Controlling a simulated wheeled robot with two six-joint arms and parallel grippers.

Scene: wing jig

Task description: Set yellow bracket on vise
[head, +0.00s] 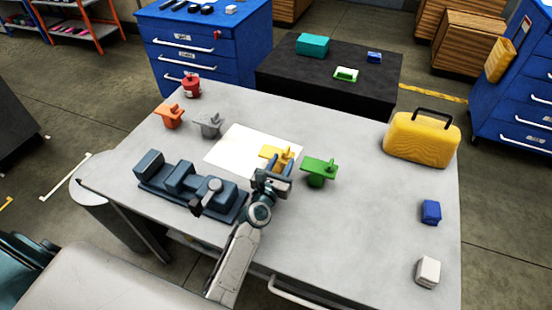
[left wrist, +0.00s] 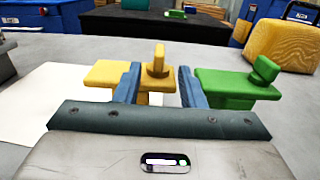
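The yellow bracket (head: 268,152) stands on the white sheet on the table, its upright tab pointing up. My left gripper (head: 281,164) is at its near side with the fingers apart. In the left wrist view the yellow bracket (left wrist: 105,74) shows beyond and between the two blue fingers (left wrist: 158,88), with gaps beside its tab. The left finger covers part of its plate; I see no clear grip on it. The blue-grey vise (head: 178,182) lies left of my gripper near the table's front edge, with nothing in its jaws. My right gripper is not in view.
A green bracket (head: 320,170) stands close right of my left gripper. A yellow case (head: 421,140) and blue (head: 431,212) and white (head: 428,271) blocks are right.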

